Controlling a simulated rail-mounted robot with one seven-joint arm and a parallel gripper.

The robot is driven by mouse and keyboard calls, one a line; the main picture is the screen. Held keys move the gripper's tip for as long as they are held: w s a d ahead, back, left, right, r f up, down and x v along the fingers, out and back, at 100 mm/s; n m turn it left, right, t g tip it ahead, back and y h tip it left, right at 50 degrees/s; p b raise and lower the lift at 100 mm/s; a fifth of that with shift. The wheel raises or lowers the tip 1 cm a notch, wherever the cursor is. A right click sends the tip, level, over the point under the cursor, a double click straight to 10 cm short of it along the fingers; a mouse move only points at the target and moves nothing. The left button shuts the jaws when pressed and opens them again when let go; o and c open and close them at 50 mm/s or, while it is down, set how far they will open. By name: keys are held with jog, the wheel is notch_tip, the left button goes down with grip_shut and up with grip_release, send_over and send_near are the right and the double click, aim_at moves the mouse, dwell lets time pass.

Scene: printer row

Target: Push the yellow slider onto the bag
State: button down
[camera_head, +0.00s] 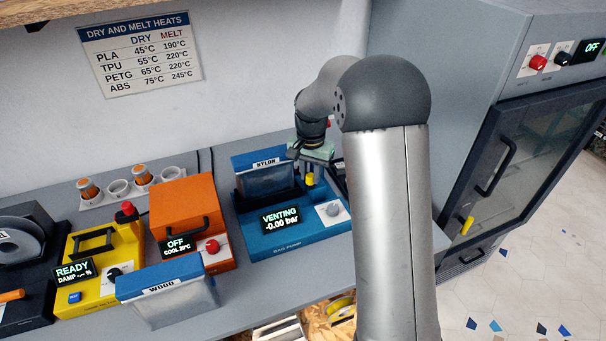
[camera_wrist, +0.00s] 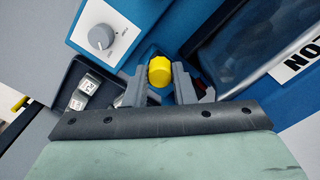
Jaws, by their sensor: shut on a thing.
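The yellow slider (camera_head: 309,180) shows as a small yellow piece at the right end of the bag on the blue bag pump (camera_head: 262,232). In the wrist view the slider (camera_wrist: 159,71) sits between my two finger tips. My gripper (camera_wrist: 160,80) is shut on it; it points down over the pump's right side in the head view (camera_head: 309,171). The bag (camera_head: 266,181), labelled NYLON, stands upright at the back of the pump. It also shows in the wrist view (camera_wrist: 245,55), to the right of the slider. The slider's lower part is hidden.
The pump display reads VENTING, -0.00 bar, beside a grey dial (camera_head: 333,209). A dark tray (camera_wrist: 68,75) with small pieces lies close by. A WOOD bag (camera_head: 168,295), an orange unit (camera_head: 183,209) and a yellow unit (camera_head: 130,250) stand left. My arm hides the counter's right part.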

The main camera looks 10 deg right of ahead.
jog(key=shift+a, duration=0.25)
jog(key=c, duration=1.2)
grip_release()
jog(key=shift+a, duration=0.1)
jog(key=shift+r, duration=0.15)
jog(key=shift+r, duration=0.4)
notch_tip(320, 180, up, 16)
jog(key=b, duration=0.1)
jog(key=shift+r, duration=0.2)
